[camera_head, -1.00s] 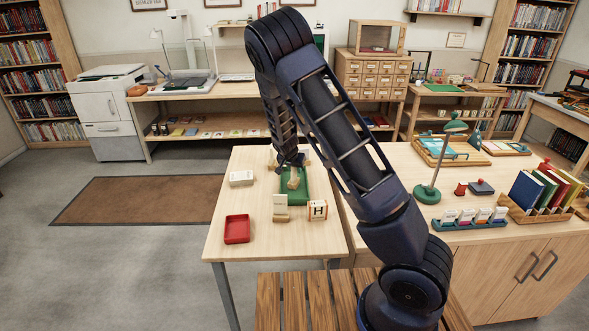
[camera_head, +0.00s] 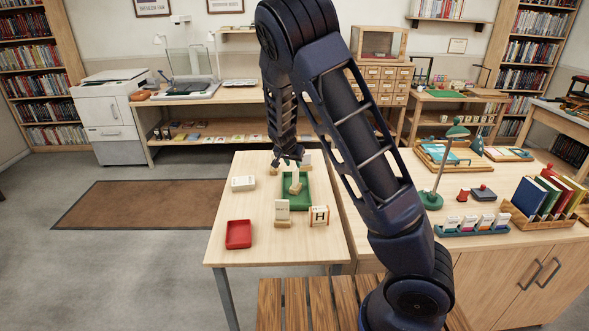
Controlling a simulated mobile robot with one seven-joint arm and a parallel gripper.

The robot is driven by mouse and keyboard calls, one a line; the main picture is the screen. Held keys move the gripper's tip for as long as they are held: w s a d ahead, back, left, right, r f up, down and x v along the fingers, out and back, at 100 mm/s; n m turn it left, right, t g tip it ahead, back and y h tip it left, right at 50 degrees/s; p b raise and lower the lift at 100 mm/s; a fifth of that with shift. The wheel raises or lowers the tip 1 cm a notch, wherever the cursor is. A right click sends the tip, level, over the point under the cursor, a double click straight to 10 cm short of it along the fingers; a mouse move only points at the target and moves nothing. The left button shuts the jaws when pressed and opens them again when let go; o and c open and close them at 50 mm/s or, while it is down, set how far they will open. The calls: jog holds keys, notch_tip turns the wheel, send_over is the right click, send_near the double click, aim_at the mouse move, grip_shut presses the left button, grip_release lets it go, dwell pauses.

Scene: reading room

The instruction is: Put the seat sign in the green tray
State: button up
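The green tray (camera_head: 305,203) lies on the light wooden table, below my gripper. A small pale, wood-coloured piece (camera_head: 295,186) stands in the tray; it may be a sign, but its face is too small to read. I cannot tell for certain which is the seat sign. My gripper (camera_head: 288,162) is above the far part of the tray, its fingers spread, with nothing visible between them. It looks apart from the pale piece.
A red tray (camera_head: 238,234) lies at the front left and a white stack (camera_head: 243,183) at the left. The adjoining counter holds a green lamp (camera_head: 431,198) and books. The table's left front is mostly clear.

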jog(key=s+d+r+n+g+y, duration=0.1)
jog(key=s+d+r+g+y, duration=0.15)
jog(key=s+d+r, duration=1.55)
jog(key=s+d+r+n, duration=0.1)
jog(key=s+d+r, duration=0.2)
jog(key=s, duration=0.6)
jog(key=s+d+r+n+t, duration=0.1)
jog(key=s+d+r+n, duration=0.1)
jog(key=s, duration=0.7)
jog(key=shift+s+d+r, duration=0.4)
jog(key=shift+d+r, duration=0.25)
jog(key=shift+d, duration=0.05)
jog(key=shift+t, duration=0.25)
